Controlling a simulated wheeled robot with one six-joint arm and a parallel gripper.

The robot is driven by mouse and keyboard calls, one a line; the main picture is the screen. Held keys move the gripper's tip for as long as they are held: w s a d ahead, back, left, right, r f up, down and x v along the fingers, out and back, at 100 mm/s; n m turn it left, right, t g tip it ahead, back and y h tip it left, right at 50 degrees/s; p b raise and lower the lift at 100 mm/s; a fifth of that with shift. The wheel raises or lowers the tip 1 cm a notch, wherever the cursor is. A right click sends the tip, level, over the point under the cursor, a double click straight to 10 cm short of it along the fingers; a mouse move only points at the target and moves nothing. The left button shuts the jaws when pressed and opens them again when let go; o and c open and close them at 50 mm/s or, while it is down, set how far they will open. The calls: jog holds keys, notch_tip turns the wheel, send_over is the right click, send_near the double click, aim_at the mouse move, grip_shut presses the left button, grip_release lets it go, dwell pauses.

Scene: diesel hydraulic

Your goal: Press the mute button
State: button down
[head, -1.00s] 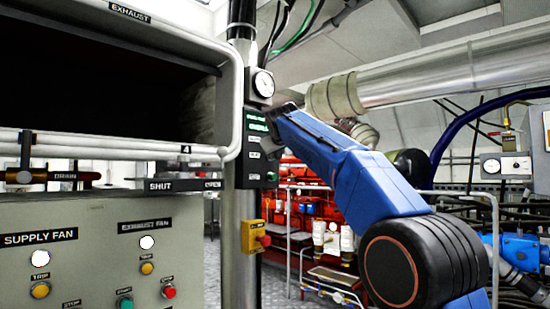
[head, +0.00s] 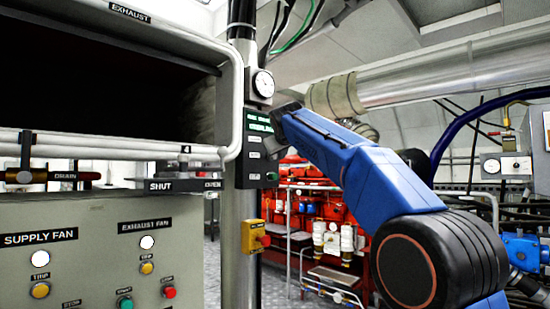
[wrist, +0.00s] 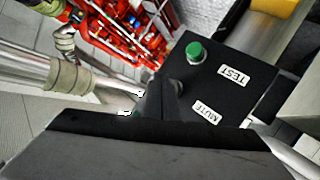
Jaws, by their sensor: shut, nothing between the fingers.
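The black control panel (head: 252,167) is fixed to the grey column, with a lit green display (head: 258,122) near its top. In the wrist view the panel (wrist: 238,95) has white MUTE (wrist: 207,112) and TEST (wrist: 233,75) labels. A green button (wrist: 194,52) stands beside the TEST label. The mute button cannot be made out clearly; my gripper covers much of the area beside its label. My gripper (wrist: 158,95) is shut and empty, close in front of the panel. In the head view it (head: 281,112) is at the panel's right edge; contact cannot be told.
A round gauge (head: 263,83) sits above the panel. A yellow box with a red button (head: 253,236) is lower on the column. Red machinery (head: 305,205) and pipes lie behind my arm.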

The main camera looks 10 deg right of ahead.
jog(key=s+d, duration=0.1)
jog(key=s, duration=0.1)
jog(key=s+d, duration=0.2)
dwell(0.7)
dwell(0.6)
jog(key=s+d+f+m+g, duration=0.1)
jog(key=s+d+f+g, duration=0.1)
jog(key=s+f, duration=1.6)
jog(key=s+d+f+m+g+y, duration=0.1)
jog(key=s+f+g, duration=0.3)
jog(key=s+f, duration=1.4)
jog(key=s+d+f+m+g, duration=0.2)
jog(key=s+d+f+g, duration=0.1)
jog(key=s+f, duration=1.5)
notch_tip(320, 180, down, 3)
jog(key=shift+s+d+g+y, duration=0.15)
jog(key=shift+d+g+y, duration=0.15)
jog(key=shift+y, duration=0.1)
jog(key=shift+a, duration=0.1)
